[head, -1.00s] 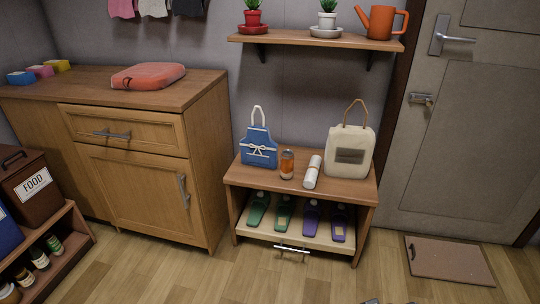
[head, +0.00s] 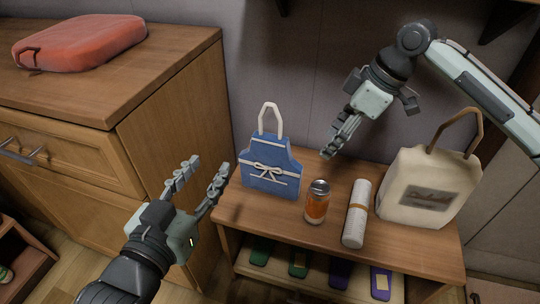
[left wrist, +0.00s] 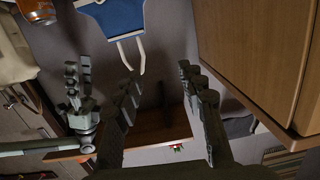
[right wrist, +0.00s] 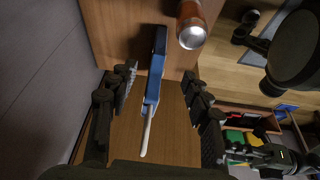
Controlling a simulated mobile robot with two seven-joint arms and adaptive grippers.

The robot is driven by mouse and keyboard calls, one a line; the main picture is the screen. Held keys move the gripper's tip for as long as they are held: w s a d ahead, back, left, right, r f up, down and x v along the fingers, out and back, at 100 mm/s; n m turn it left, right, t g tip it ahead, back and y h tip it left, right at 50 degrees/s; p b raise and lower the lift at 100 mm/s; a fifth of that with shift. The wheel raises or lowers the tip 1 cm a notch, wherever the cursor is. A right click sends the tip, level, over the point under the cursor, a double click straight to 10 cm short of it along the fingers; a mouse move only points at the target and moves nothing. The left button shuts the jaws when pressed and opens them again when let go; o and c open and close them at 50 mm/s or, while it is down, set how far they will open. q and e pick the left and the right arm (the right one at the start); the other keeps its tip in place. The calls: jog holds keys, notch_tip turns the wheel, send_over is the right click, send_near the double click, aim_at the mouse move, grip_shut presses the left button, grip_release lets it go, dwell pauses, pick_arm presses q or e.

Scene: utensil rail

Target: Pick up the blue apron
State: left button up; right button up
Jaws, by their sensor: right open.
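The blue apron (head: 270,168) stands upright on the left part of the small wooden bench, its white neck loop up and a white bow at its waist. My left gripper (head: 204,170) is open and empty to the left of the apron, apart from it. The left wrist view shows the apron (left wrist: 112,18) at the top edge, with its loop between the finger directions. My right gripper (head: 340,138) is to the right of and above the apron. In the right wrist view the apron (right wrist: 155,75) shows edge-on between the open fingers of my right gripper (right wrist: 157,88).
A wooden cabinet (head: 175,120) with a red case (head: 80,42) is at left.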

aim_at(272, 136)
jog(key=w+a, duration=0.1)
jog(key=a, duration=0.2)
jog(key=w+a, duration=0.1)
jog(key=a, duration=0.3)
jog(key=w+a+b, duration=0.1)
jog(key=a, duration=0.2)
jog(key=shift+w+a+r, duration=0.1)
jog(key=shift+w+a, duration=0.2)
jog(key=shift+w, duration=0.1)
jog(key=b+x, duration=0.1)
jog(key=x, duration=0.4)
jog(key=shift+w+a, duration=0.1)
jog(key=shift+a, duration=0.05)
pick_arm(q)
jog(key=s+d+r+t+h, duration=0.2)
jog(key=d+r+t+h, duration=0.1)
jog(key=r, duration=0.6)
jog(key=shift+s+r+t, duration=0.2)
jog(key=shift+r+t, duration=0.2)
jog(key=shift+t, duration=0.5)
pick_arm(e)
grip_shut()
